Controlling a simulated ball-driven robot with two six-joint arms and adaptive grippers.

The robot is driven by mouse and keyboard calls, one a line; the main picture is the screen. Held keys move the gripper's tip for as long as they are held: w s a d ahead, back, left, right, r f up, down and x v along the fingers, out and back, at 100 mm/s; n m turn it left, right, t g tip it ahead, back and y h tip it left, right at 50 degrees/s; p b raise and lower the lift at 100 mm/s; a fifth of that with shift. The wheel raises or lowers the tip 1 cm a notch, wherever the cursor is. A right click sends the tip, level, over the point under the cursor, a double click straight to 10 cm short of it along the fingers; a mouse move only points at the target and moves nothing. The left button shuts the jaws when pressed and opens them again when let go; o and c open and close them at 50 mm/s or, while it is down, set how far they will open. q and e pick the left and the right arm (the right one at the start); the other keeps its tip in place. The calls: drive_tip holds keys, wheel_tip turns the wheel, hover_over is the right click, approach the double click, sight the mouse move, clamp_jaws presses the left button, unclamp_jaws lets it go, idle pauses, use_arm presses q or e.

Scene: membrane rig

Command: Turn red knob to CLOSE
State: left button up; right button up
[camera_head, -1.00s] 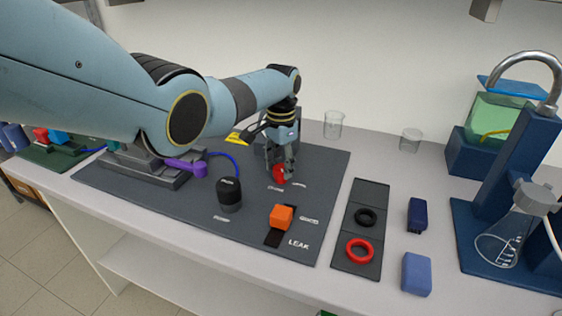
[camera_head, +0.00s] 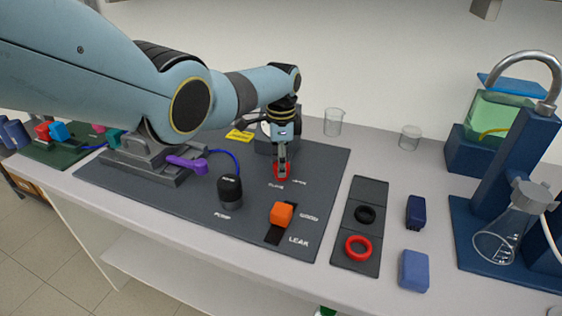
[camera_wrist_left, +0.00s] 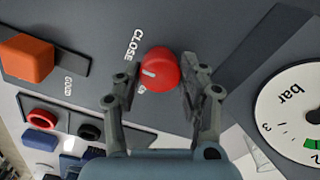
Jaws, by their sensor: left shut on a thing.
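The red knob (camera_head: 277,171) stands on the dark grey panel, mostly covered by my left gripper in the head view. In the left wrist view the red knob (camera_wrist_left: 160,66) shows from above, with a white mark pointing to the left and slightly down. The CLOSE label (camera_wrist_left: 135,45) is up and left of it, and another label below is partly hidden by the knob and finger. My left gripper (camera_head: 281,171) comes down from above and is shut on the knob; its fingers (camera_wrist_left: 160,85) are on either side of it. My right gripper is not in view.
A black knob (camera_head: 230,191) and an orange slider block (camera_head: 281,214) stand in front on the panel (camera_head: 190,205). A gauge (camera_wrist_left: 298,115) is close by. A purple lever (camera_head: 186,164) is to the left, a ring tray (camera_head: 367,192) to the right, and beakers (camera_head: 334,121) behind.

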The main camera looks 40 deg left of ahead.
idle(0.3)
use_arm(q)
drive_tip(key=o, duration=1.2)
drive_tip(key=shift+c, duration=0.2)
wheel_tip(320, 180, up, 12)
